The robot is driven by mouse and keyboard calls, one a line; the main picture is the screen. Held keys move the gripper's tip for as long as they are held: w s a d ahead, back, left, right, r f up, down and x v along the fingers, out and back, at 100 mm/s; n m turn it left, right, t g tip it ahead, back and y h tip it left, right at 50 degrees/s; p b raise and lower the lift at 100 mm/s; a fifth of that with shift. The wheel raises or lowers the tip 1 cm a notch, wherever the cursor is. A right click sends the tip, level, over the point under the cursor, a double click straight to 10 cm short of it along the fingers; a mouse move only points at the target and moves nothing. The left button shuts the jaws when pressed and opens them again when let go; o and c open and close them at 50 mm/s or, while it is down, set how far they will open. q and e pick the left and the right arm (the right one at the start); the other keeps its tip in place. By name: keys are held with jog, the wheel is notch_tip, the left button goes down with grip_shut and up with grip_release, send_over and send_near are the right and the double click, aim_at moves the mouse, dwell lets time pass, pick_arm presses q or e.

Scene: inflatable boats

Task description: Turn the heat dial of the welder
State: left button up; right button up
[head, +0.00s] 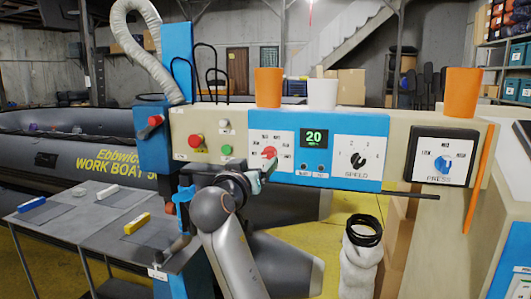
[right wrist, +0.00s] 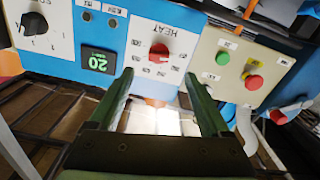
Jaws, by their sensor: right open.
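The welder's control panel (head: 229,118) stands across the middle of the head view. Its red heat dial (head: 269,153) sits on a white plate, left of a green "20" display (head: 314,138). The right wrist view, turned upside down, shows the heat dial (right wrist: 158,51) under the word HEAT. My right gripper (head: 264,171) is just in front of the panel, close below the dial. In the right wrist view its fingers (right wrist: 157,78) are open and empty, pointing towards the dial but apart from it. The dial's exact pointer setting is hard to read. My left gripper is out of view.
Red and green buttons (head: 227,150) are left of the dial; a black speed knob (head: 358,160) and blue press knob (head: 443,164) are right. Orange and white cups (head: 322,94) stand on top. A dark rod (head: 411,193) juts out below right.

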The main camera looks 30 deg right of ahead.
aim_at(266, 155)
jog(key=p+x, duration=0.1)
jog(key=x, duration=0.6)
jog(key=shift+w+d, duration=0.25)
jog(key=shift+w, duration=0.05)
jog(key=shift+c, duration=0.3)
grip_shut()
jog(key=shift+f, duration=0.1)
